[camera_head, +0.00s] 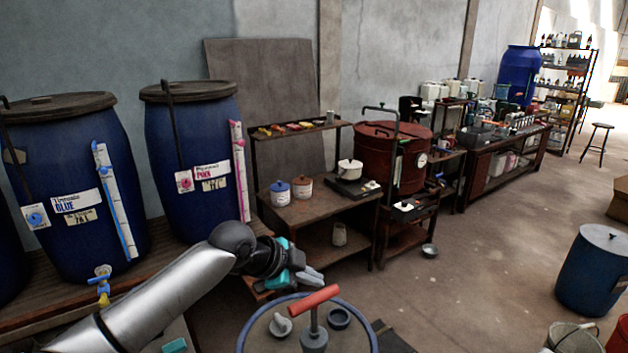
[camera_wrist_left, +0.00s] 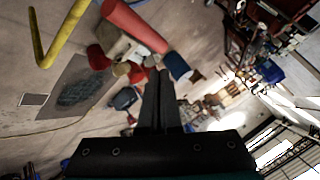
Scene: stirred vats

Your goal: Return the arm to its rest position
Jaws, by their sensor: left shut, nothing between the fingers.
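My left arm comes in from the lower left in the head view. Its gripper (camera_head: 312,277) is shut and empty, held above the far edge of a round blue-rimmed vat (camera_head: 243,342). In the left wrist view the two dark fingers (camera_wrist_left: 161,82) lie together with nothing between them. A red T-handle (camera_head: 307,299) stands up from the vat top just below the gripper. In the head view the gripper and the handle are apart. My right gripper is not in view.
Two large blue barrels (camera_head: 72,180) (camera_head: 190,150) stand on a wooden bench at the left. A wooden shelf table (camera_head: 310,208) and a red-brown vat (camera_head: 392,160) stand beyond. A blue drum (camera_head: 592,275) is at the right. The floor (camera_head: 490,270) between is mostly clear.

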